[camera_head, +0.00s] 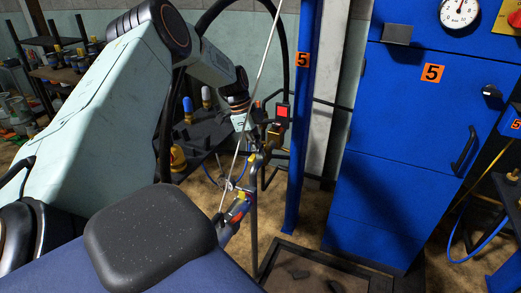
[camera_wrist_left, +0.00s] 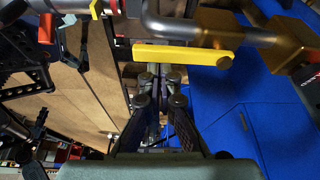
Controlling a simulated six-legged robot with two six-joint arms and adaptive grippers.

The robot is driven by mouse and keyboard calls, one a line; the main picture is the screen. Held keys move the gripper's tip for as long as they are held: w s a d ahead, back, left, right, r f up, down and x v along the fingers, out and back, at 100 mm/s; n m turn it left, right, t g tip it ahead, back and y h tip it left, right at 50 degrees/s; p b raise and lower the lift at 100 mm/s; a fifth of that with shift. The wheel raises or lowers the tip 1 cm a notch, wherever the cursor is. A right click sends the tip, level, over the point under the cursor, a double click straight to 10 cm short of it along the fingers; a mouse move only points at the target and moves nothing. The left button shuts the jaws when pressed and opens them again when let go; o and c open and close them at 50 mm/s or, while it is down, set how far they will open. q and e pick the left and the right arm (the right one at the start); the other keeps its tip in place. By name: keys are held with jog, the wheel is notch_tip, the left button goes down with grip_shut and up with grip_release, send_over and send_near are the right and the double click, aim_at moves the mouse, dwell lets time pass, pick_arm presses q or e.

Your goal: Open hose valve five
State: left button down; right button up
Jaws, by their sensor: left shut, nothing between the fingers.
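A yellow valve lever (camera_wrist_left: 183,54) runs along a grey metal pipe with brass fittings (camera_wrist_left: 218,28) in the left wrist view. My left gripper (camera_wrist_left: 158,77) is shut and empty just below the lever in that picture; I cannot tell whether its tips touch it. In the head view my left gripper (camera_head: 252,128) is small and partly hidden at the end of my arm, near the pipework with a red part (camera_head: 282,111). An orange number five sign (camera_head: 303,59) is on the blue post beside it. My right gripper is not in view.
A blue cabinet (camera_head: 385,190) with another five sign and a gauge (camera_head: 459,12) stands to the right. The blue post (camera_head: 301,150) rises close to the pipework. A thin pale rod or cable crosses in front of the pipework. Cluttered shelves (camera_head: 70,65) stand at the left.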

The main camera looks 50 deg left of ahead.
pick_arm(q)
jog(key=shift+f, duration=0.1)
jog(key=w+d, duration=0.2)
jog(key=d, duration=0.2)
jog(key=p+v, duration=0.3)
jog(key=v, duration=0.7)
jog(key=shift+a+p, duration=0.25)
jog(key=shift+p, duration=0.05)
jog(key=shift+s, duration=0.1)
